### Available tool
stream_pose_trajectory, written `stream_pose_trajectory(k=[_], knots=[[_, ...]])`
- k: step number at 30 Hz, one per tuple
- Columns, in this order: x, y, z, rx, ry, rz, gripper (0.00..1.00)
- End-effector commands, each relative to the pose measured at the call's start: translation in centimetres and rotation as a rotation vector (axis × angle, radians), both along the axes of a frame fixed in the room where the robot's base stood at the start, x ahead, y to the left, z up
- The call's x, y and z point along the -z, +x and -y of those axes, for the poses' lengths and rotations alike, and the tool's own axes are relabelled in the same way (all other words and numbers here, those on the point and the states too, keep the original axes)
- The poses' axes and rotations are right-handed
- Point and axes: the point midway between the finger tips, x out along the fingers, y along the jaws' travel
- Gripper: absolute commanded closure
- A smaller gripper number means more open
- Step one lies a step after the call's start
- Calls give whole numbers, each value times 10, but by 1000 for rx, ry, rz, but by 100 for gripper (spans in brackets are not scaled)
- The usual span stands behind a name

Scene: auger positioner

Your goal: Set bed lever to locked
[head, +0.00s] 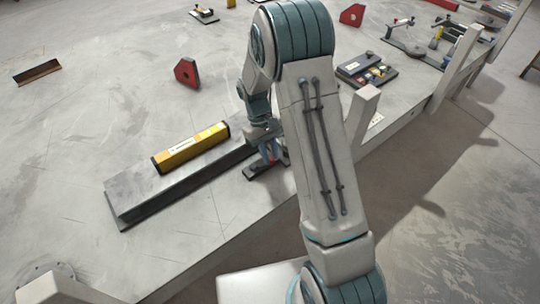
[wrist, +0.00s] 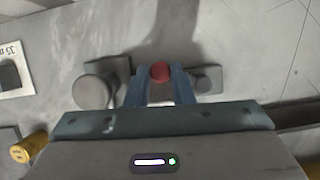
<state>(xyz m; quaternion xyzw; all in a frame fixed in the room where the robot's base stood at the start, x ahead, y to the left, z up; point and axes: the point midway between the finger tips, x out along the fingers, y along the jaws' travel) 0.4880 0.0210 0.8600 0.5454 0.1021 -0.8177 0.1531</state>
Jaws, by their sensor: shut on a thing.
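The bed lever's red knob (wrist: 160,72) shows between my fingertips in the wrist view. My gripper (wrist: 160,82) is shut on it, with one blue-grey finger on each side. In the head view my gripper (head: 268,152) reaches down beside the right end of the long grey block. A dark base plate (head: 256,172) lies under it, and my arm hides much of the lever. Grey fittings stand on both sides of the knob in the wrist view: a round post (wrist: 92,90) at left and a smaller block (wrist: 207,80) at right. I cannot read the lever's position.
A yellow bar (head: 190,148) lies on the long grey block (head: 130,201) left of my gripper. A red angle piece (head: 187,72) and a dark tray of small parts (head: 366,70) stand farther back. A pale upright post (head: 361,118) rises right of my arm.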

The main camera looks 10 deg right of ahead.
Motion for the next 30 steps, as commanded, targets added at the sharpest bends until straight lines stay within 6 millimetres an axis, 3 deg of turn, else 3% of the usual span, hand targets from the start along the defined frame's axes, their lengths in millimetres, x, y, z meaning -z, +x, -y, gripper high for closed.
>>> stream_pose_trajectory(k=[21, 22, 24, 30], knots=[[-1, 6, -1, -73, 1, 6, 100], [-1, 6, -1, -73, 1, 6, 73], [-1, 5, -1, -73, 1, 6, 57], [-1, 5, -1, -73, 1, 3, 57]])
